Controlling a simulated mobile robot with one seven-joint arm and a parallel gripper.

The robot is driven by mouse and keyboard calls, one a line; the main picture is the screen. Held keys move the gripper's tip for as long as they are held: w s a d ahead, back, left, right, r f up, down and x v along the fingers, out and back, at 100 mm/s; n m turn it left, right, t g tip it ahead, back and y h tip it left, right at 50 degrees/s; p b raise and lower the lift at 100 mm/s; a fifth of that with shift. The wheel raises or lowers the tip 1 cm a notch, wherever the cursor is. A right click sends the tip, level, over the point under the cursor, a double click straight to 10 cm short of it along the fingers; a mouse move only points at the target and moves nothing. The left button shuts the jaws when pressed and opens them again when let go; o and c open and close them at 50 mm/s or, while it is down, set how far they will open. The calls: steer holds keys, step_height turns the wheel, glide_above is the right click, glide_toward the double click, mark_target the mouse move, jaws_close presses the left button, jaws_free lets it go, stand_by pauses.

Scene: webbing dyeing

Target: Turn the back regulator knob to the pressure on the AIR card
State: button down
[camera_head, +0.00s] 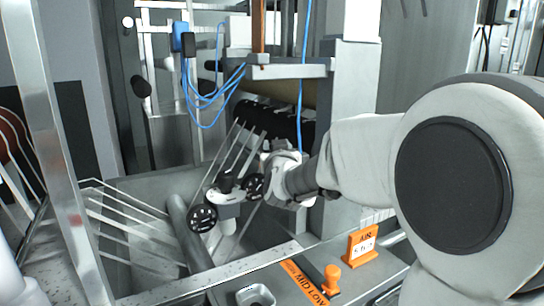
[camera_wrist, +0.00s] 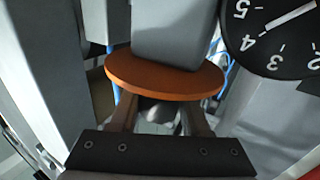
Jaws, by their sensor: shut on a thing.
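My gripper (camera_head: 278,180) reaches in from the right to the back regulator, beside its black gauge (camera_head: 253,187). In the wrist view my gripper (camera_wrist: 160,120) is shut on the back regulator knob, an orange-brown disc (camera_wrist: 165,73) against a grey body (camera_wrist: 172,30). The gripped part is largely hidden. The gauge (camera_wrist: 277,38) is cut off at upper right. Its numerals 2 to 5 are tilted, with a white needle; the exact reading is unclear. The orange AIR card (camera_head: 361,243) stands on the bench; its value is too small to read surely.
Another black gauge (camera_head: 203,218) sits in front and left. An orange knob (camera_head: 332,275) and an orange MID LOW label (camera_head: 307,282) are on the bench. Blue hoses (camera_head: 212,98) hang behind. Metal rods and a frame post (camera_head: 62,150) stand at left.

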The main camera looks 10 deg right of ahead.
steer(key=shift+s+d+r+m+g+h+p, duration=0.1)
steer(key=shift+d+m+g+h+p, duration=0.1)
steer(key=shift+m+h+p, duration=0.55)
steer(key=shift+d+r+m+g+h+p, duration=0.1)
steer(key=shift+m+g+h+p, duration=0.25)
steer(key=shift+h, duration=0.7)
steer(key=shift+s+d+f+m+g+h+p, duration=0.15)
steer(key=shift+m+g+h+p, duration=0.25)
steer(key=shift+m+h+p, duration=0.35)
steer(key=shift+w+d+r+m+g+h+p, duration=0.1)
steer(key=shift+m+g+h+p, duration=0.35)
steer(key=shift+h, duration=0.5)
steer(key=shift+s+f, duration=0.1)
steer(key=shift+c, duration=1.9)
jaws_free()
steer(key=shift+d, duration=0.1)
steer(key=b+v, duration=0.1)
steer(key=v, duration=1.6)
steer(key=shift+a+f, duration=0.2)
